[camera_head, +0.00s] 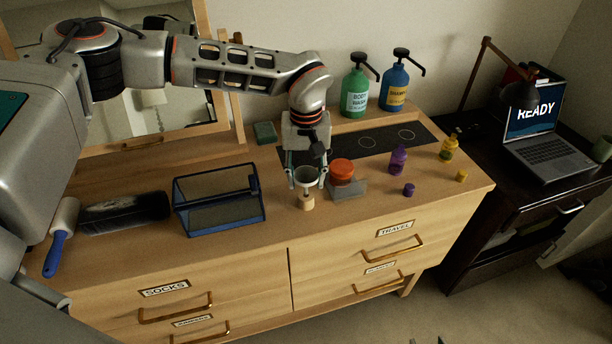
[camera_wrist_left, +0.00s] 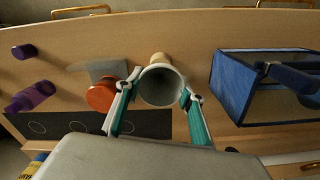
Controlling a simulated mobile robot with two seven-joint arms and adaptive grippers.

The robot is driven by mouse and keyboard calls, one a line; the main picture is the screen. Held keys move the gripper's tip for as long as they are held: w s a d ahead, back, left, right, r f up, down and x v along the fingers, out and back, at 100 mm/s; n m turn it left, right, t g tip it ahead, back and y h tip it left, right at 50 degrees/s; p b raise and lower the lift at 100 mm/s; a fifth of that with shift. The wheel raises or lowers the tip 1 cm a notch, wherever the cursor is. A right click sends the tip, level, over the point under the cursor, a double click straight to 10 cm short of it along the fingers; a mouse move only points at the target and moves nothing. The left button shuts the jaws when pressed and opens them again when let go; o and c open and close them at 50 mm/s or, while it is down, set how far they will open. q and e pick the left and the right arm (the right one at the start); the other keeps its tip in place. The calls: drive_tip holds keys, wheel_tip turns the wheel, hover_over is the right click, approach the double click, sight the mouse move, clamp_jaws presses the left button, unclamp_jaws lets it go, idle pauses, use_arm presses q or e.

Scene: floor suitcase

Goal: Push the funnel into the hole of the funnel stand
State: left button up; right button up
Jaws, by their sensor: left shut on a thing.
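My left gripper (camera_head: 307,182) is shut on the funnel (camera_head: 307,174), a pale grey cup with a wide open mouth facing up. In the left wrist view the funnel (camera_wrist_left: 160,85) sits between the two fingers (camera_wrist_left: 158,100). A short light-wood cylinder (camera_head: 306,202) shows directly beneath the funnel; I cannot tell whether they touch. A grey flat block (camera_head: 347,189) lies just right, by an orange-red lidded jar (camera_head: 341,170). I cannot clearly identify the funnel stand or see its hole. Small teal tips at the bottom edge of the head view may be my right gripper.
A blue mesh box (camera_head: 219,200) stands left of the gripper on the dresser (camera_head: 270,230). A purple bottle (camera_head: 398,160), purple cap (camera_head: 409,190) and yellow bottle (camera_head: 448,149) stand right. Green (camera_head: 357,88) and blue (camera_head: 395,85) pump bottles stand behind. The front strip is mostly clear.

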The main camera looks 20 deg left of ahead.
use_arm(q)
drive_tip(key=shift+f+b, duration=0.45)
drive_tip(key=shift+f, duration=1.05)
idle(1.2)
drive_tip(key=o, duration=0.8)
